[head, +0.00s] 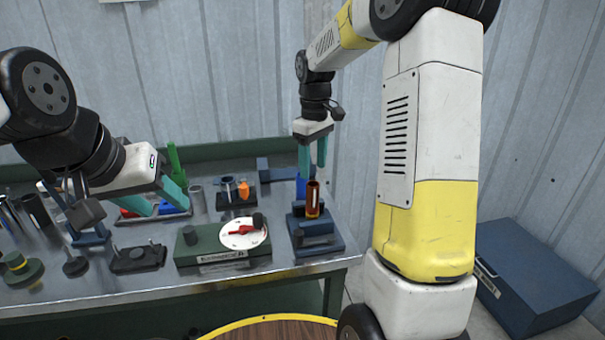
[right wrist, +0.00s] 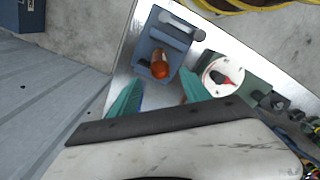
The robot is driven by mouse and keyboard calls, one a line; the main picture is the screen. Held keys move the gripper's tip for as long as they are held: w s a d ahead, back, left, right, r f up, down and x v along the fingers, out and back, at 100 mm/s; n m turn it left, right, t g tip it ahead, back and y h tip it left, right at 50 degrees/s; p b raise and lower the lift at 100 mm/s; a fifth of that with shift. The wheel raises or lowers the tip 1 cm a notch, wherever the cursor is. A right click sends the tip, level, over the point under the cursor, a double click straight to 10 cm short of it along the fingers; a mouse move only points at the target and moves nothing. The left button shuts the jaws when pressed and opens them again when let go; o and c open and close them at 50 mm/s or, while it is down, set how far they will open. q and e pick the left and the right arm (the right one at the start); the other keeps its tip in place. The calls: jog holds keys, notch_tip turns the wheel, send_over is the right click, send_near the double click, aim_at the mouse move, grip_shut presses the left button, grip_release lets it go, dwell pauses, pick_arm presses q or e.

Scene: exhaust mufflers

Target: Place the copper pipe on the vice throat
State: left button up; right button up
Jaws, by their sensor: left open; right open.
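The copper pipe (head: 313,199) stands upright on the blue vice (head: 316,239) near the table's right end. In the right wrist view the pipe's round orange end (right wrist: 159,69) sits within the blue vice (right wrist: 171,36). My right gripper (head: 312,172) is open above the pipe, with its teal fingers apart and clear of it. In the right wrist view nothing is between the fingers (right wrist: 155,100). My left gripper (head: 165,203) is open at the left, over the tray area, with no copper pipe in it.
A green box with a white dial (head: 243,233) stands left of the vice. A small black holder with an orange piece (head: 243,190) is behind it. A tray (head: 178,211) and several dark parts fill the table's left. A blue case (head: 530,280) stands at the right.

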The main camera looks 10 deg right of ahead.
jog(key=shift+r, duration=0.45)
jog(key=s+a+r+m+t+y, duration=0.1)
jog(key=s+r+m+t, duration=0.2)
jog(key=s, duration=0.9)
jog(key=s+a+r+m+t+y, duration=0.1)
jog(key=s+r+m+t, duration=0.2)
jog(key=s, duration=0.9)
notch_tip(320, 180, up, 2)
jog(key=shift+s+m, duration=0.15)
jog(key=shift+m, duration=0.65)
